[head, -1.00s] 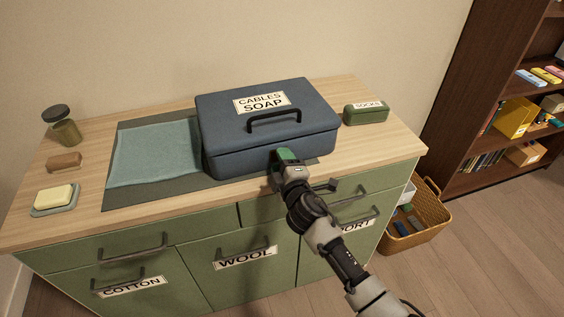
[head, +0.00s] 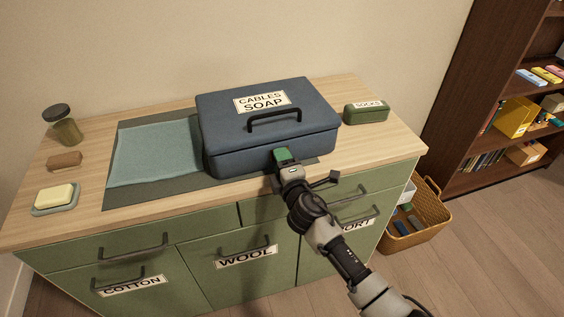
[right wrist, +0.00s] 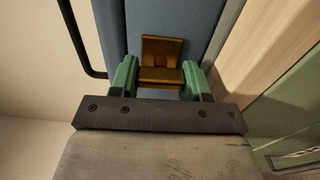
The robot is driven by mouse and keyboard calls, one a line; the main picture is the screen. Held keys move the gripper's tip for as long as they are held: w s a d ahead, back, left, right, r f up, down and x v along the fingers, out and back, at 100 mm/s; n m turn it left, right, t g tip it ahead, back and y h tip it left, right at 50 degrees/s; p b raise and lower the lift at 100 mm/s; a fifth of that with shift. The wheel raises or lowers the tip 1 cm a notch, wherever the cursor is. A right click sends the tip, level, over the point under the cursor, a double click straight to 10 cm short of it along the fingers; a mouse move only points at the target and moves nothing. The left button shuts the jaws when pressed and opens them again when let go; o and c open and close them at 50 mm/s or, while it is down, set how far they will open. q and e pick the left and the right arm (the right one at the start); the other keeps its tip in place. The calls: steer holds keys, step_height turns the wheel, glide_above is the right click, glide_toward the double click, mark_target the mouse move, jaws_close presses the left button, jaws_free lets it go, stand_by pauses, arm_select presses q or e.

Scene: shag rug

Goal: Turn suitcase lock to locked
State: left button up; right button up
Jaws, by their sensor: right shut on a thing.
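A closed blue suitcase (head: 222,140) with a black handle and a "CABLES SOAP" label lies on the counter. Its lock, a brass-coloured piece (right wrist: 161,47) on the suitcase's front side, shows in the right wrist view. My right gripper (head: 284,156) is at the suitcase's front edge and hides the lock in the head view. In the right wrist view its green fingers (right wrist: 158,78) stand on either side of the lock's lower part, shut on it. My left gripper is not in view.
A teal cloth (head: 155,152) lies on a dark mat left of the suitcase. A green "SOCKS" box (head: 366,115), a soap dish (head: 50,209), a brown block (head: 64,161) and a jar (head: 65,130) stand on the counter (head: 90,190). Drawer handles project below.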

steer(key=o, duration=0.9)
steer(key=v, duration=1)
steer(key=shift+s+d, duration=0.15)
steer(key=shift+s, duration=0.25)
